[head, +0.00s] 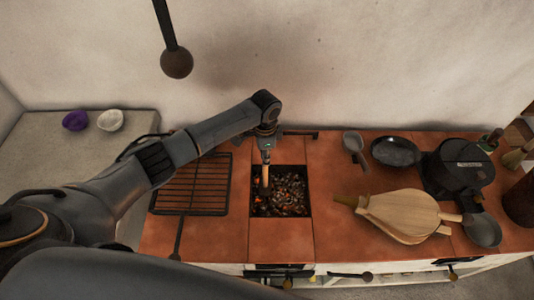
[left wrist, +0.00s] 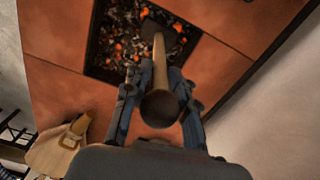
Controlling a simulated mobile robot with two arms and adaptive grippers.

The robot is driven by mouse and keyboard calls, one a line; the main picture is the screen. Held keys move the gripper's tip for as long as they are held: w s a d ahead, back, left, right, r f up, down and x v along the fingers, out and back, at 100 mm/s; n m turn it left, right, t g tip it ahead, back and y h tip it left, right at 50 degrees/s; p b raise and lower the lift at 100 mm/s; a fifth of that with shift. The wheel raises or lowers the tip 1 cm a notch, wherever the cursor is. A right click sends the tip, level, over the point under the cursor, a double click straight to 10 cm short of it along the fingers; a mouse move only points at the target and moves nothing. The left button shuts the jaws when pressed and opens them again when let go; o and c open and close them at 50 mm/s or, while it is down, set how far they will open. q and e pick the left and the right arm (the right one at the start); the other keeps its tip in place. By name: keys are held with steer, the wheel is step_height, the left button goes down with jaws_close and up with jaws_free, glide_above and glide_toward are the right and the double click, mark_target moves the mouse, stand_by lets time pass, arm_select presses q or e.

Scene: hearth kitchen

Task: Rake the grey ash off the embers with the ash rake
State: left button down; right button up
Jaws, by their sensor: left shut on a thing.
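My left gripper (head: 267,157) is shut on the wooden handle of the ash rake (head: 265,178) above the ember pit. In the left wrist view the handle (left wrist: 158,65) runs between the fingers of the gripper (left wrist: 158,82), its round end toward the camera. The rake's dark head reaches down into the pit at its edge in that view. The square pit holds embers (head: 283,190), dark lumps with orange glow and grey ash bits mixed in. The embers also show in the left wrist view (left wrist: 117,42). Whether the rake head touches them I cannot tell. My right gripper is out of view.
A black gridiron (head: 190,185) lies left of the pit. Wooden bellows (head: 400,213) lie to the right, with a dark pan (head: 395,151) and black pot (head: 455,167) beyond. Bare terracotta tiles (head: 330,190) border the pit.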

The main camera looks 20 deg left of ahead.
arm_select(q)
steer(key=r+p, duration=0.3)
steer(key=r, duration=0.1)
steer(key=shift+w+d+r, duration=0.1)
steer(key=shift+w+d, duration=0.05)
steer(key=shift+d, duration=0.2)
step_height(320, 180, up, 2)
steer(key=shift+a+p, duration=0.15)
steer(key=shift+p, duration=0.9)
steer(key=shift+r+p, duration=0.45)
steer(key=shift+f, duration=0.1)
